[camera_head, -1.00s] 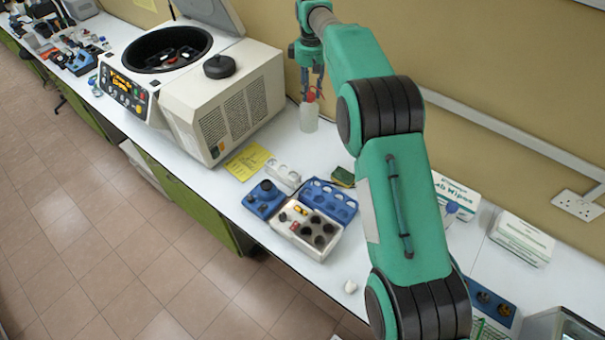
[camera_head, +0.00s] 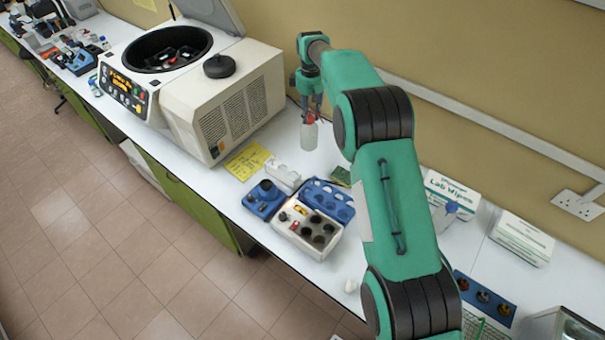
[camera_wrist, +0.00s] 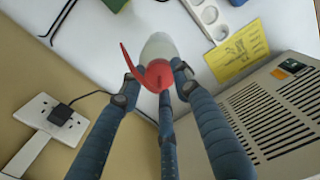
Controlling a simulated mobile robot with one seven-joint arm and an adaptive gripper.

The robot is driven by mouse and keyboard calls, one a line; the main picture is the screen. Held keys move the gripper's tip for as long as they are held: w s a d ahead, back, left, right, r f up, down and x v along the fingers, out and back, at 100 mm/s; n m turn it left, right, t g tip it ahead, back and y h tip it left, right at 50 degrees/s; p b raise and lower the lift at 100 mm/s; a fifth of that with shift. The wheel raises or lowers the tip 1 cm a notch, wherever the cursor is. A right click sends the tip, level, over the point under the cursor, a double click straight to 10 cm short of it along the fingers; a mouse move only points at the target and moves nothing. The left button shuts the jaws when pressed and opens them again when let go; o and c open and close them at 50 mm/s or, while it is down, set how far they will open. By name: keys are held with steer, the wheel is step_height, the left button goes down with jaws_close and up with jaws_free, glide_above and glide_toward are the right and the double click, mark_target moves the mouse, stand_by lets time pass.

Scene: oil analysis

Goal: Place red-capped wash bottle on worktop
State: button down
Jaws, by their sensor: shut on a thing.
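The red-capped wash bottle (camera_head: 309,137) is a pale translucent bottle with a red top, upright just right of the centrifuge. My gripper (camera_head: 311,104) is shut on it from above. In the wrist view my gripper (camera_wrist: 160,88) has its blue-grey fingers around the red cap (camera_wrist: 152,74), with the pale bottle body (camera_wrist: 159,46) beyond them. The white worktop (camera_head: 262,190) lies beneath the bottle. I cannot tell whether the bottle's base touches the worktop or hangs just above it.
The centrifuge (camera_head: 240,105) stands left of the bottle with its lid raised. A yellow notice (camera_head: 247,161), a white socket strip (camera_head: 283,177) and an open blue case (camera_head: 328,200) lie in front. A wall socket (camera_wrist: 45,117) shows in the wrist view.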

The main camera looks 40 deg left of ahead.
mark_target(309, 126)
steer(key=shift+f, duration=0.1)
steer(key=shift+f+p, duration=0.45)
steer(key=shift+f, duration=2.6)
steer(key=shift+f+p, duration=0.35)
steer(key=shift+f, duration=1.55)
steer(key=c, duration=1.3)
jaws_free()
steer(key=shift+f, duration=0.1)
step_height(309, 126, up, 12)
steer(key=shift+r+b, duration=0.2)
steer(key=shift+b, duration=0.75)
